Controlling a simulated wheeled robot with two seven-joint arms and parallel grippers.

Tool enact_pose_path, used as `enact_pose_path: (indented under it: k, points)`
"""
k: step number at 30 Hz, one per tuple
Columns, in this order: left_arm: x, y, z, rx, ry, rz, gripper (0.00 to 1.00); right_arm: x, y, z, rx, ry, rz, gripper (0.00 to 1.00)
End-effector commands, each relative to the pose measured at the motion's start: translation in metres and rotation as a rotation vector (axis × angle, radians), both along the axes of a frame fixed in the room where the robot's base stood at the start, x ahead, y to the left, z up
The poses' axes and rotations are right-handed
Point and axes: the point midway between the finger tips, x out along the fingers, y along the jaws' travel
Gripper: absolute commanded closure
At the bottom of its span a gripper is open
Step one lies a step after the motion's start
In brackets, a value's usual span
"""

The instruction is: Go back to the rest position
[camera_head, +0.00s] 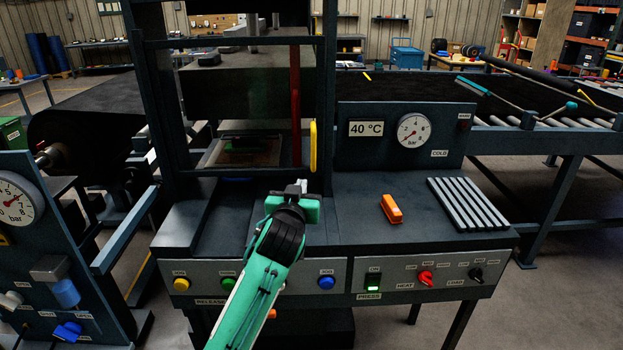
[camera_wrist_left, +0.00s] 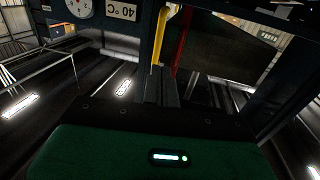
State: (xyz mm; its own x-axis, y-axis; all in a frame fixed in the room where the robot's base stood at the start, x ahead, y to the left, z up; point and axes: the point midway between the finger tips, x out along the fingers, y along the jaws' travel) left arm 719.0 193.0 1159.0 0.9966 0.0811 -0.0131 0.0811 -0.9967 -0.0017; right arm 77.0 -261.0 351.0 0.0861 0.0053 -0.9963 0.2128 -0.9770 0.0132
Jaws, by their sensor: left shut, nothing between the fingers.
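My left gripper (camera_head: 298,188) is at the end of the green arm that reaches up from the bottom of the head view. It is shut and empty, above the front shelf of the press (camera_head: 190,215), just below the yellow handle (camera_head: 313,146). In the left wrist view the closed fingers (camera_wrist_left: 161,92) point toward the same yellow handle (camera_wrist_left: 159,36) and the red bar (camera_wrist_left: 181,42). I cannot tell whether the fingertips touch anything. My right gripper is not in view.
The control panel (camera_head: 250,278) with buttons and knobs runs along the front. An orange block (camera_head: 390,209) and a ribbed grey plate (camera_head: 468,204) lie on the shelf's right part. A gauge console (camera_head: 400,136) stands behind. A roller conveyor (camera_head: 545,135) is at right.

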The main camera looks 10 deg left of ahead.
Motion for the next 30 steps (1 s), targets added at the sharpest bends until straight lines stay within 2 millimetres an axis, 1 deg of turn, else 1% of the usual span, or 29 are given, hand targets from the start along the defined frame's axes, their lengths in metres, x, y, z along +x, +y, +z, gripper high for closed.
enact_pose_path:
  k: [2, 4, 5, 6, 8, 9, 11, 12, 14, 15, 17, 18, 20, 21, 23, 24, 27, 30]
  points:
    - [-0.007, 0.002, -0.014, 0.0, 0.03, 0.003, 1.0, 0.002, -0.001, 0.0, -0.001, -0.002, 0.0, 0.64]
    - [-0.018, 0.005, -0.036, -0.001, 0.081, 0.006, 1.0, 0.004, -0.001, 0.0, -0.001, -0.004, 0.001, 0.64]
    - [-0.025, 0.007, -0.048, -0.001, 0.11, 0.007, 1.0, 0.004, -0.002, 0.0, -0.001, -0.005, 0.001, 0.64]
    - [-0.036, 0.01, -0.066, 0.0, 0.155, 0.01, 1.0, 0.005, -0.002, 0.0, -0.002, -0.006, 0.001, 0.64]
    - [-0.057, 0.013, -0.095, 0.001, 0.231, 0.01, 1.0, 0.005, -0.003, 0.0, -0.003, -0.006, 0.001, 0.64]
    - [-0.072, 0.016, -0.114, 0.004, 0.284, 0.01, 1.0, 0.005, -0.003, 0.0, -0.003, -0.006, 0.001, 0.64]
    - [-0.096, 0.02, -0.141, 0.009, 0.364, 0.009, 1.0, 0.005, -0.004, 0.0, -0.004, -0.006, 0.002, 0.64]
    - [-0.112, 0.022, -0.158, 0.009, 0.417, 0.006, 1.0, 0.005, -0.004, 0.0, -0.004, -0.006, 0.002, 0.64]
    - [-0.139, 0.024, -0.182, 0.015, 0.496, -0.001, 1.0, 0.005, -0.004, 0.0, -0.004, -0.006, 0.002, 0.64]
    - [-0.157, 0.026, -0.197, 0.019, 0.548, -0.006, 1.0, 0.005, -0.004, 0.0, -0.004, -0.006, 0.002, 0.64]
    - [-0.185, 0.028, -0.218, 0.025, 0.628, -0.016, 1.0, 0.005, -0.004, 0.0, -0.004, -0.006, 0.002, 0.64]
    - [-0.205, 0.03, -0.23, 0.029, 0.679, -0.023, 1.0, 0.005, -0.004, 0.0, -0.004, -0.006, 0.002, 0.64]
    - [-0.235, 0.031, -0.247, 0.034, 0.757, -0.038, 1.0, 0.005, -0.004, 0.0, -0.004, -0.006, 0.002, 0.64]
    - [-0.255, 0.032, -0.257, 0.04, 0.809, -0.049, 1.0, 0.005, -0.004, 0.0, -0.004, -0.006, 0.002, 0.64]
    - [-0.284, 0.034, -0.269, 0.046, 0.88, -0.066, 1.0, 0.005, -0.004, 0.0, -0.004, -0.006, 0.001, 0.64]
    - [-0.301, 0.034, -0.275, 0.049, 0.923, -0.077, 1.0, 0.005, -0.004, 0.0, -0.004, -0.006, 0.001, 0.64]
    - [-0.338, 0.035, -0.286, 0.058, 1.011, -0.103, 1.0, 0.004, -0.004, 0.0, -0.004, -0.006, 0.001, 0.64]
    - [-0.369, 0.036, -0.293, 0.066, 1.083, -0.127, 1.0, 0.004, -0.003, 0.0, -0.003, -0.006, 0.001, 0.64]
